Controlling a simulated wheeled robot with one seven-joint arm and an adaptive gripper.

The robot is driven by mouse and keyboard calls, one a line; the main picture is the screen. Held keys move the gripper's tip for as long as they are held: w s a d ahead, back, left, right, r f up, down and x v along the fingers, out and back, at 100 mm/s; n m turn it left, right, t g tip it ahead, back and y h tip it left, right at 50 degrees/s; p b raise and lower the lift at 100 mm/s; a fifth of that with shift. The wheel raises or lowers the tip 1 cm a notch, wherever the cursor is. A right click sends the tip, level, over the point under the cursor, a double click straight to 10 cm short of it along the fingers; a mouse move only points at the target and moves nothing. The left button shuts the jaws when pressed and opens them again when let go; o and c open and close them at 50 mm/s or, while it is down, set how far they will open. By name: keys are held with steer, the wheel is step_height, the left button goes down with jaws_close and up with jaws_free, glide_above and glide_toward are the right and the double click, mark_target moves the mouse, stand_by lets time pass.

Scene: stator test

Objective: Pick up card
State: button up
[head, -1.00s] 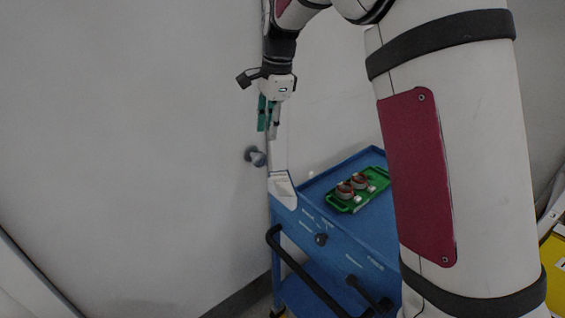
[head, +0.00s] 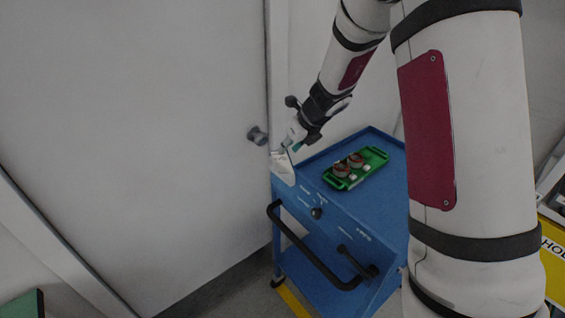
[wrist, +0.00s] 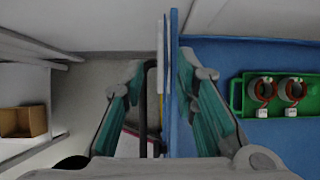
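A white flat piece (head: 283,168) stands at the left front corner of the blue cart; I cannot tell whether it is the card or its holder. In the wrist view, a thin pale upright edge (wrist: 160,50) runs beside the blue cart wall, between my fingers. My gripper (head: 292,147) points down at the top of the white piece in the head view. In the wrist view, my gripper (wrist: 161,70) is open, with a teal finger on each side of the pale edge and a gap to both. No separate card is clearly visible.
The blue cart (head: 388,185) carries a green tray (head: 374,158) with two copper-coloured rings (head: 348,163). A black handle (head: 300,248) sticks out in front. A white door with a grey knob (head: 257,135) is at left. A brown box (wrist: 22,121) shows in the wrist view.

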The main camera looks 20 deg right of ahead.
mark_target(283, 162)
steer(key=shift+d+p+x, duration=0.15)
steer(key=shift+p+x, duration=0.1)
steer(key=shift+x, duration=1.55)
steer(key=shift+d+p+x, duration=0.15)
steer(key=shift+p+x, duration=0.05)
steer(key=shift+x, duration=1.6)
steer(key=shift+w, duration=0.15)
jaws_close()
